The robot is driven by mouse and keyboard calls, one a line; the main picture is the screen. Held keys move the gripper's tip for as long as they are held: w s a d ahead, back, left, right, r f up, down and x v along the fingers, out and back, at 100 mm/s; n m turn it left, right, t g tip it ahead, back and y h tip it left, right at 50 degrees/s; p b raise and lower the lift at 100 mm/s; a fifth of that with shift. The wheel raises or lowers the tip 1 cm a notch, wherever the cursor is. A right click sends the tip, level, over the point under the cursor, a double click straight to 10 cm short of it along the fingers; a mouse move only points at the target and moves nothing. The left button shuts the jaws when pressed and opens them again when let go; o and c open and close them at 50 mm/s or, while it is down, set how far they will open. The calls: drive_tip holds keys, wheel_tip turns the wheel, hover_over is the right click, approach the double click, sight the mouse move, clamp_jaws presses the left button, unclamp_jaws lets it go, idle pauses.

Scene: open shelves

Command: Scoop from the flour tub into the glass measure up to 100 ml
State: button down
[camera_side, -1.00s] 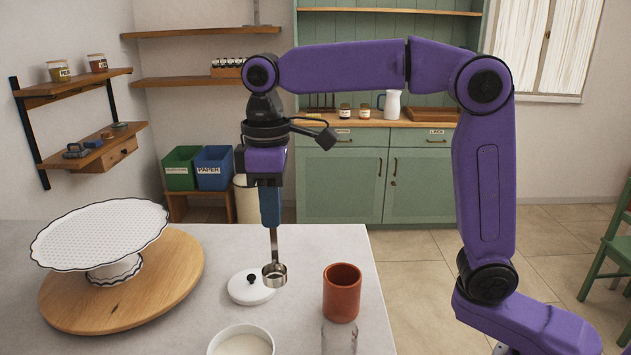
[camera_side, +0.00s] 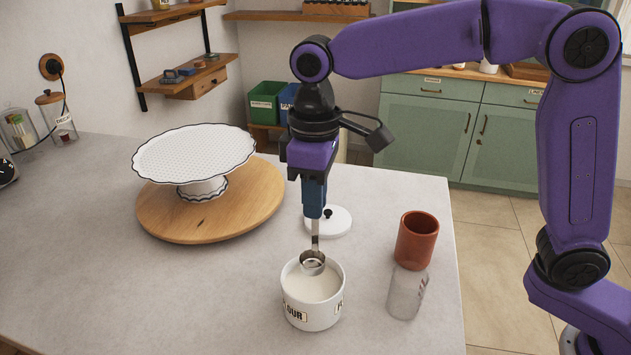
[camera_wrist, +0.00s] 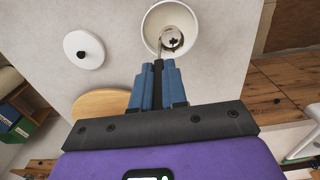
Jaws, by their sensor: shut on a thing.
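The flour tub (camera_side: 313,310) is a round white pot with a label, open, with pale flour (camera_side: 312,286) inside. My gripper (camera_side: 314,212) is shut on the handle of a metal scoop (camera_side: 313,263) and points down above the tub. The scoop's cup is at the tub's mouth, toward its far side; whether it touches the flour I cannot tell. The wrist view shows the scoop (camera_wrist: 171,40) within the outline of the tub (camera_wrist: 152,17). The clear glass measure (camera_side: 405,297) stands upright to the right of the tub and looks empty; its marks are too small to read.
A terracotta cup (camera_side: 416,238) stands just behind the glass measure. The white lid (camera_side: 335,222) lies behind the tub. A white cake stand (camera_side: 195,155) on a round wooden board (camera_side: 235,208) is at the left. The table's right edge is near the measure; its front left is clear.

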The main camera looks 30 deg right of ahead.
sight(315, 250)
drive_tip(key=shift+f, duration=3.5)
drive_tip(key=shift+r, duration=5.55)
